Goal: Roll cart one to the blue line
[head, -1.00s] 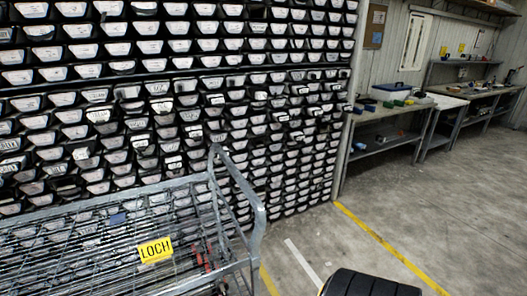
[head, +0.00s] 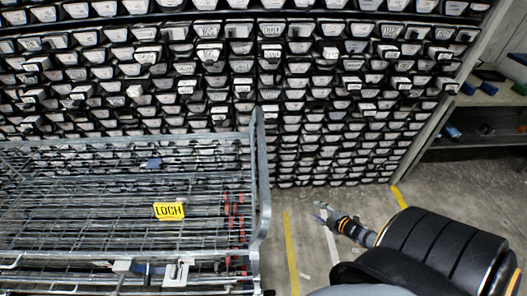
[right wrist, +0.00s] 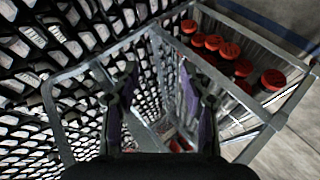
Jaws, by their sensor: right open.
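A grey wire-mesh cart (head: 100,205) fills the lower left of the head view, with a yellow LOCH sign (head: 169,210). Its tubular end handle (head: 262,170) stands upright at its right end. My right gripper (head: 322,211) is to the right of that handle, apart from it in the picture. In the right wrist view my right gripper (right wrist: 157,85) is open, and a grey tubular frame (right wrist: 120,48) lies beyond its fingers; whether it is between them I cannot tell. A dark blue band (right wrist: 275,28) crosses the floor at upper right there. My left gripper is not in view.
A wall of labelled trays (head: 330,100) stands behind the cart. Yellow floor lines (head: 291,250) show right of the cart. A shelf bench (head: 480,150) stands at far right. Several red-capped cylinders (right wrist: 228,50) sit within a grey frame in the right wrist view.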

